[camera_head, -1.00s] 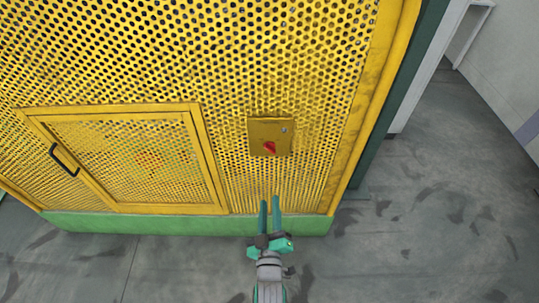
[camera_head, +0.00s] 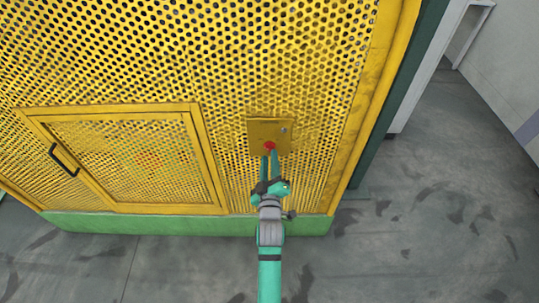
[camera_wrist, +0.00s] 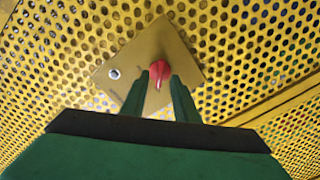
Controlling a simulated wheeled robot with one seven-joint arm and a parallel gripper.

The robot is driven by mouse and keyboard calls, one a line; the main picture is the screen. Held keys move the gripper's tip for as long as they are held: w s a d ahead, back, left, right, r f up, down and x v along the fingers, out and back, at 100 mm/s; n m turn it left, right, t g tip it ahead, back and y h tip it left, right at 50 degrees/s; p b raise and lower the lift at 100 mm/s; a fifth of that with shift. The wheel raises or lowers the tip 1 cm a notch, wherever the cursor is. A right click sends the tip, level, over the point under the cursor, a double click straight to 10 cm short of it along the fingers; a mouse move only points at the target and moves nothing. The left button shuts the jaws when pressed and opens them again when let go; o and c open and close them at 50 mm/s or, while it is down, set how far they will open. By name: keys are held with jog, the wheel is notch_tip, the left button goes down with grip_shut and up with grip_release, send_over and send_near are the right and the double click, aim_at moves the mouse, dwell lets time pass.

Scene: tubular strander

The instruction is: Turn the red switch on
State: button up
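The red switch (camera_head: 270,145) is a small knob on the lower part of a yellow switch box (camera_head: 266,129) mounted on the perforated yellow panel. It also shows in the wrist view (camera_wrist: 159,72), where its handle stands roughly upright in the picture. My gripper (camera_head: 270,152) is in front of the box with its green fingers pointing at the switch. In the wrist view my gripper's fingertips (camera_wrist: 158,84) lie on either side of the red switch, with a gap between them. Whether the fingers touch the switch is hard to tell.
A small round metal lock (camera_head: 284,130) sits on the box, right of the switch. A framed mesh door (camera_head: 125,160) with a black handle (camera_head: 64,160) is to the left. A green base rail (camera_head: 180,224) runs along the floor. Grey floor (camera_head: 430,220) is clear at right.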

aim_at(269, 148)
jog(key=shift+w, duration=1.35)
grip_shut()
jog(key=shift+m, duration=0.3)
jog(key=shift+a+f+m, duration=0.1)
jog(key=shift+m, duration=8.5)
